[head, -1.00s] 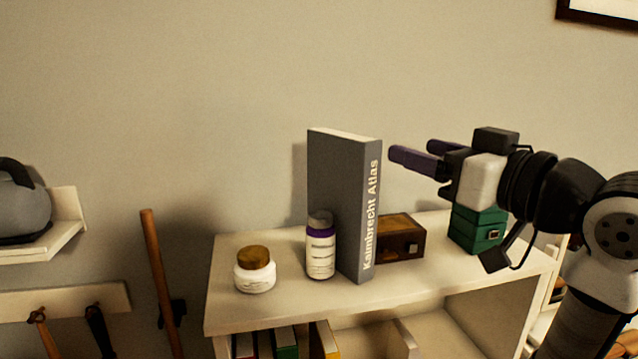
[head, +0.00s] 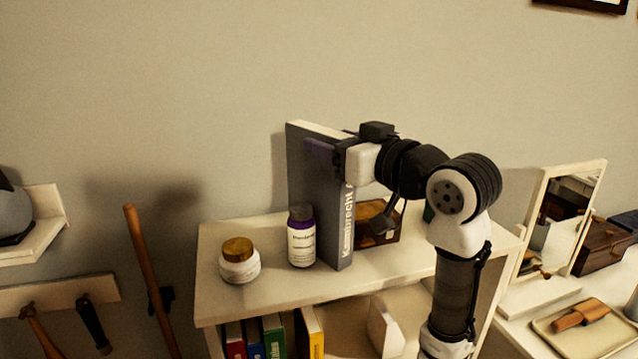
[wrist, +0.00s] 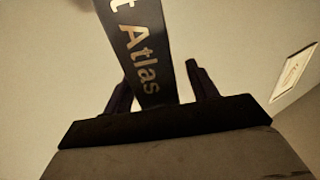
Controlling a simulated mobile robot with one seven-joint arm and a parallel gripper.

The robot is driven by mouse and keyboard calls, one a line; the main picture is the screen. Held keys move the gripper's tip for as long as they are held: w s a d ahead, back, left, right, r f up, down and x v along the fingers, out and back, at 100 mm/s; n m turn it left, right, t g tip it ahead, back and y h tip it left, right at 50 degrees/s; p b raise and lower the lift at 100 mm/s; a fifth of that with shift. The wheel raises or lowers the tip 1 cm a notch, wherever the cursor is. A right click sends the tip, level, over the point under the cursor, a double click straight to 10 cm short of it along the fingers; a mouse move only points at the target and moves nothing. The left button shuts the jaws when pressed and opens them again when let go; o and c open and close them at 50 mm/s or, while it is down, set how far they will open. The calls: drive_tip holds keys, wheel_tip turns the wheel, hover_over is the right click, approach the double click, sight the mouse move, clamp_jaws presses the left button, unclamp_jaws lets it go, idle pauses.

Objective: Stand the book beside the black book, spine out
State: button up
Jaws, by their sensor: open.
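A tall grey book (head: 308,190) with "Kaumbrecht Atlas" on its spine stands upright on top of the white shelf unit. Its spine faces the front right. My gripper (head: 322,150) is at the upper part of the book, with one purple finger in front of the near cover. In the wrist view, the open fingers of my gripper (wrist: 158,82) lie on either side of the book's spine (wrist: 135,45), with a gap visible on the right. I cannot make out a black book; several coloured books (head: 272,337) stand in the compartment below.
A wooden box (head: 378,234) is behind my arm. A mirror (head: 565,215) and tray (head: 590,335) are at right. A white bookend-like piece (head: 385,325) stands below.

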drive_tip(key=shift+x, duration=0.95)
clamp_jaws()
